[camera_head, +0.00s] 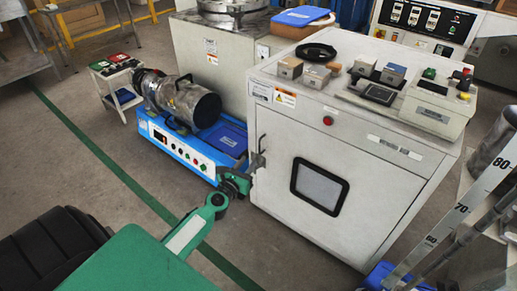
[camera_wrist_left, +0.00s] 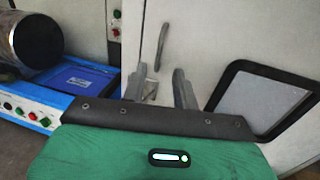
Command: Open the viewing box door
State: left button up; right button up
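The viewing box (camera_head: 280,180) is a large white cabinet with a dark-framed window (camera_head: 319,187) in its front door. The door looks shut. A metal handle (camera_head: 258,158) sits at the door's left edge; it also shows in the left wrist view (camera_wrist_left: 162,46). My left gripper (camera_head: 243,178) is just left of and below the handle in the head view. In the left wrist view its two grey fingers (camera_wrist_left: 160,84) are apart, with nothing held between them. The handle appears beyond the fingertips; contact cannot be told. My right gripper is not in view.
A blue-and-white machine (camera_head: 185,148) with a metal cylinder (camera_head: 190,102) stands close left of the box. Blocks and a control panel (camera_head: 437,107) are on top of the box. A marked ruler (camera_head: 460,210) stands at right. Floor in front of the door is open.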

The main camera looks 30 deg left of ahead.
pick_arm(q)
jog(key=w+a, duration=0.1)
jog(key=w, duration=0.7)
jog(key=shift+w+b, duration=0.3)
jog(key=shift+b, duration=0.15)
grip_shut()
